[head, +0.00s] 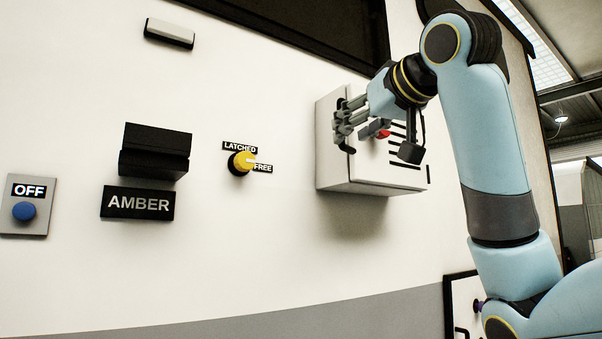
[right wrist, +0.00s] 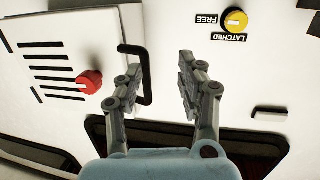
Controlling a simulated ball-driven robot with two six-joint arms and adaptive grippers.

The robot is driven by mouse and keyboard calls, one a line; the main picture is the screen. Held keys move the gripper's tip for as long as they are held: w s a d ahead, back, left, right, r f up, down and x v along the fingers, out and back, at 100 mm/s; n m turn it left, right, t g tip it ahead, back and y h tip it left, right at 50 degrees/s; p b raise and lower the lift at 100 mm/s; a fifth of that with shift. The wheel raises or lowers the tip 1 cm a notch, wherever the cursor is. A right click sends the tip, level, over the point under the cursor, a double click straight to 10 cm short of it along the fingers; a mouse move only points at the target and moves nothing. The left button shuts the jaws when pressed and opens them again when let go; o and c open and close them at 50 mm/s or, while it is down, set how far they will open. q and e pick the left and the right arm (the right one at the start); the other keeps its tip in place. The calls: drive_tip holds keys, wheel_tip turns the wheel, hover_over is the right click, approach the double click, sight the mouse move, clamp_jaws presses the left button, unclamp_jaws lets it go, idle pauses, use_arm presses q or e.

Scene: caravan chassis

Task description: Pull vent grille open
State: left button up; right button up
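The vent grille (head: 345,172) is a white box-like panel with dark slots on the wall, and it looks closed. It also shows in the right wrist view (right wrist: 45,28). It carries a red knob (right wrist: 88,82) and a black bar handle (right wrist: 148,75). My right gripper (head: 345,125) is at the handle side of the grille. In the right wrist view its fingers (right wrist: 160,68) are apart, with the handle's bar between them, closer to the left finger. In the head view the fingers hide most of the handle. My left gripper is not in view.
Farther left are a black block (head: 155,150) above an AMBER sign (head: 138,203) and a blue button (head: 24,211) under an OFF label. The wall between knob and grille is clear.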

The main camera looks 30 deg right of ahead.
wheel_tip(320, 180, up, 5)
drive_tip(key=s+d+t, duration=0.1)
drive_tip(key=s+d, duration=0.1)
drive_tip(key=p, duration=0.4)
hover_over(343, 143)
drive_tip(key=shift+d+r, duration=0.1)
drive_tip(key=shift+r, duration=0.1)
drive_tip(key=shift+w, duration=0.25)
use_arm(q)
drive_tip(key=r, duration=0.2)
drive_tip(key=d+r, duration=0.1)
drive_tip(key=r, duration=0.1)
use_arm(e)
drive_tip(key=shift+w, duration=0.15)
drive_tip(key=shift+f, duration=0.1)
drive_tip(key=shift+c, duration=0.6)
clamp_jaws()
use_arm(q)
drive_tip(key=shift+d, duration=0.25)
